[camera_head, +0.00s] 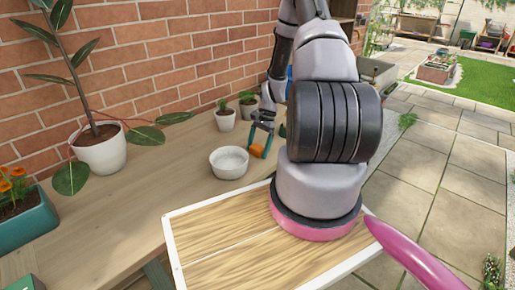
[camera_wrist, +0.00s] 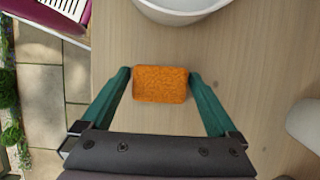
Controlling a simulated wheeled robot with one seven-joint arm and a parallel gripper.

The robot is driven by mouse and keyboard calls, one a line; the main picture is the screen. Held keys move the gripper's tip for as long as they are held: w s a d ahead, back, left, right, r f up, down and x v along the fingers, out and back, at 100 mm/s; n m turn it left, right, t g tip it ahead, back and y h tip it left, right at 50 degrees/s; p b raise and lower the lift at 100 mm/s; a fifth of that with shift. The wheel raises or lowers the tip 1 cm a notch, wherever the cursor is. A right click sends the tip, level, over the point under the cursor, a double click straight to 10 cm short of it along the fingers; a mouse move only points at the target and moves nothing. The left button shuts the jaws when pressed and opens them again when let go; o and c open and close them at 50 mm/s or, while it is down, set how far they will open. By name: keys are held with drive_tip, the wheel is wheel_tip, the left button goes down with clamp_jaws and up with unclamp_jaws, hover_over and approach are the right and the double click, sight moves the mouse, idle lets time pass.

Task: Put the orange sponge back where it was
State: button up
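The orange sponge (camera_head: 257,151) is at the wooden table, just right of the white bowl (camera_head: 229,162). In the wrist view the sponge (camera_wrist: 161,84) lies between the two green fingers of my gripper (camera_wrist: 160,82), with a fingertip close against each short side. My gripper (camera_head: 262,135) points down and appears shut on the sponge. I cannot tell whether the sponge's underside touches the table. In the wrist view the bowl (camera_wrist: 180,8) is ahead of the sponge, cut off by the top edge.
Two small potted plants (camera_head: 225,118) (camera_head: 248,106) stand behind the sponge by the brick wall. A large white plant pot (camera_head: 101,153) and a teal planter (camera_head: 25,222) are at the left. A white-edged wooden tray (camera_head: 190,243) is in front. Table between pot and bowl is clear.

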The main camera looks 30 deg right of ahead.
drive_tip(key=shift+r, duration=0.1)
drive_tip(key=v, duration=1.2)
wheel_tip(320, 180, up, 12)
drive_tip(key=n+t+h, duration=0.1)
drive_tip(key=n, duration=0.1)
hover_over(257, 144)
drive_tip(key=s+a+r+n+t+h, duration=0.1)
drive_tip(key=s+a+r, duration=0.1)
drive_tip(key=r, duration=0.4)
drive_tip(key=s+a+r+n+t, duration=0.1)
drive_tip(key=a+r+n, duration=0.15)
drive_tip(key=r, duration=0.25)
drive_tip(key=s+a+r+n+t, duration=0.2)
drive_tip(key=s+a+r, duration=0.2)
drive_tip(key=s+r, duration=0.3)
drive_tip(key=s+a+r+n+t, duration=0.2)
drive_tip(key=s+a+r, duration=0.3)
drive_tip(key=s+r, duration=0.3)
drive_tip(key=s+t, duration=0.1)
drive_tip(key=s, duration=0.2)
drive_tip(key=shift+s+a+t, duration=0.2)
drive_tip(key=shift+a+t, duration=0.05)
drive_tip(key=shift+t, duration=0.05)
drive_tip(key=shift+r+n, duration=0.15)
drive_tip(key=shift+n, duration=0.1)
